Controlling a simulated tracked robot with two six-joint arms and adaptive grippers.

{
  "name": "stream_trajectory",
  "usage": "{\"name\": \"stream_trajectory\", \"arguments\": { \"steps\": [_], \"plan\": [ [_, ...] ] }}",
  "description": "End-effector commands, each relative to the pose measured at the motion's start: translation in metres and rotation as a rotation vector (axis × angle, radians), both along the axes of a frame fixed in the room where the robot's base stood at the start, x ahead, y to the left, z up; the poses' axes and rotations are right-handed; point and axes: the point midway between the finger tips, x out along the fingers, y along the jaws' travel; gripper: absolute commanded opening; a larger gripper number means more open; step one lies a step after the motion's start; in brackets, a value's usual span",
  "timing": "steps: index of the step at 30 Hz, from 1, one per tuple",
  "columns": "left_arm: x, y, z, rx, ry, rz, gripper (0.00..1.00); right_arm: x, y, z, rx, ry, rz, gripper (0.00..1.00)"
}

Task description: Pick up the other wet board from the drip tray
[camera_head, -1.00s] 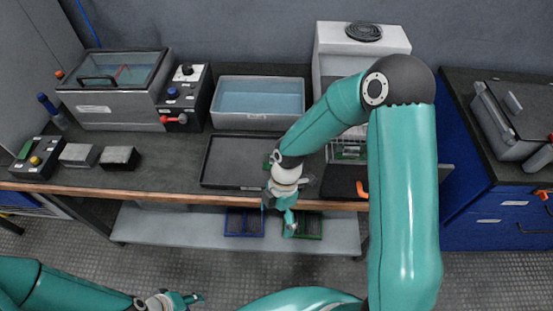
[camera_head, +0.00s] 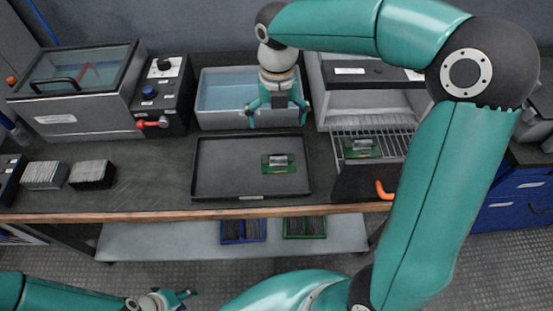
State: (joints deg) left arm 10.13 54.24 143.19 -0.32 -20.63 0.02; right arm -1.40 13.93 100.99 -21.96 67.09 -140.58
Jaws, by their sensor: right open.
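A green board (camera_head: 286,163) with a pale silver part on it lies on the black drip tray (camera_head: 225,185), right of the tray's middle. A second green board (camera_head: 361,148) sits on the wire rack (camera_head: 396,133) at the mouth of the white cabinet. My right gripper (camera_head: 278,120) points down with its fingers spread and empty, above and behind the tray's board, in front of the water basin. My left gripper (camera_head: 180,296) is low at the bottom left, away from the bench; its finger opening is too small to judge.
A water-filled grey basin (camera_head: 226,95) stands behind the tray. The white cabinet (camera_head: 368,100) has its door lowered, with an orange handle (camera_head: 384,190). A lidded tank (camera_head: 75,92) and a control box (camera_head: 160,104) stand left. Blue (camera_head: 243,231) and green (camera_head: 304,227) crates sit on the lower shelf.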

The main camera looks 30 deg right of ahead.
Motion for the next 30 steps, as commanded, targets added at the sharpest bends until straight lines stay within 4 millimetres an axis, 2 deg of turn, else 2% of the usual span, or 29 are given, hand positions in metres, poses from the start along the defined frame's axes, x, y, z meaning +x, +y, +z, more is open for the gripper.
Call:
{"name": "stream_trajectory", "arguments": {
  "steps": [1,6,12,20,30],
  "plan": [
    [0.0,0.0,-0.003,0.0,0.0,0.0,0.4,-0.002,-0.002,-0.012,0.001,0.005,-0.005,1.0],
    [0.0,0.0,-0.008,0.0,0.0,0.0,0.4,-0.004,-0.004,-0.051,0.001,0.008,-0.013,1.0],
    [0.0,0.0,-0.012,0.0,0.0,0.0,0.4,-0.004,-0.005,-0.085,0.001,0.005,-0.017,1.0],
    [0.0,0.0,-0.014,0.0,0.0,0.0,0.4,-0.004,-0.005,-0.102,0.001,0.003,-0.018,1.0],
    [0.0,0.0,-0.019,0.0,0.0,0.0,0.4,-0.004,-0.004,-0.145,0.002,0.005,-0.019,1.0]
  ]
}}
